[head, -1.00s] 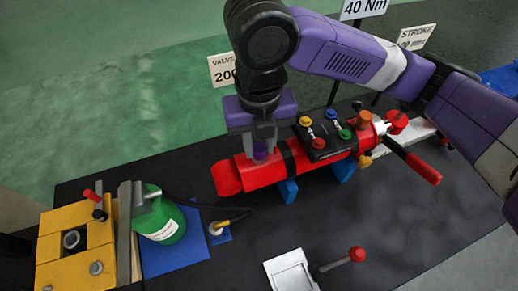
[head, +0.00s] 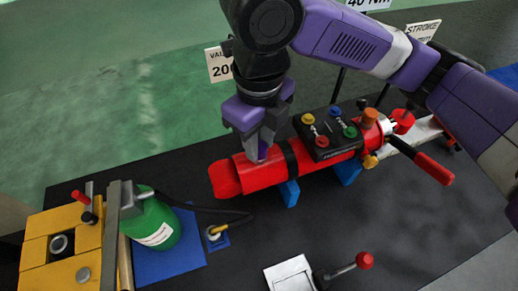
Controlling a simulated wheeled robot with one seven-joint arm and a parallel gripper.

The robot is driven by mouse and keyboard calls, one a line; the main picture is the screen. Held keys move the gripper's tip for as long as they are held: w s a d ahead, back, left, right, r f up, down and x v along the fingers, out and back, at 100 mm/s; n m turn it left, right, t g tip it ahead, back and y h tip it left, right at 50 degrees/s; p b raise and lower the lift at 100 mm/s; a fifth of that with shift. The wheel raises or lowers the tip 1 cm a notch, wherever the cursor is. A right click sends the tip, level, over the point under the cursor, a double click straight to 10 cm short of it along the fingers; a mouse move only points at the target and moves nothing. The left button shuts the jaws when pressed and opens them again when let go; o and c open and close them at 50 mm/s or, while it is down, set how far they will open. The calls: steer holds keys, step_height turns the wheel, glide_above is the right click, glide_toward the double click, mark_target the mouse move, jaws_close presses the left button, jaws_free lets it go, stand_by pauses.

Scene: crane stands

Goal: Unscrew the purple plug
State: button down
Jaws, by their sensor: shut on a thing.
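The purple plug (head: 262,153) sits on top of the red cylinder (head: 230,178), near its left end. Only a small part of the plug shows between my fingers. My gripper (head: 258,148) points down from above and is shut on the plug. The gripper looks turned about its vertical axis relative to the cylinder. Whether the plug is still seated in its hole cannot be told, as the fingers cover most of it.
A black block with coloured knobs (head: 328,133) stands on the cylinder just right of my gripper. A red-handled lever (head: 430,167) sticks out at right. A green bottle (head: 152,224), yellow block (head: 60,240) and white lever plate (head: 290,275) stand nearer.

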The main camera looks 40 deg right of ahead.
steer(key=n+b, duration=0.1)
steer(key=n, duration=0.2)
steer(key=shift+r, duration=0.1)
steer(key=n+b, duration=0.1)
steer(key=n, duration=0.2)
steer(key=shift+f, duration=0.2)
steer(key=shift+r+n+b, duration=0.2)
steer(key=shift+n+b, duration=0.3)
steer(key=shift+n, duration=0.7)
steer(key=c, duration=1)
jaws_free()
steer(key=shift+c, duration=0.2)
steer(key=shift+c, duration=0.7)
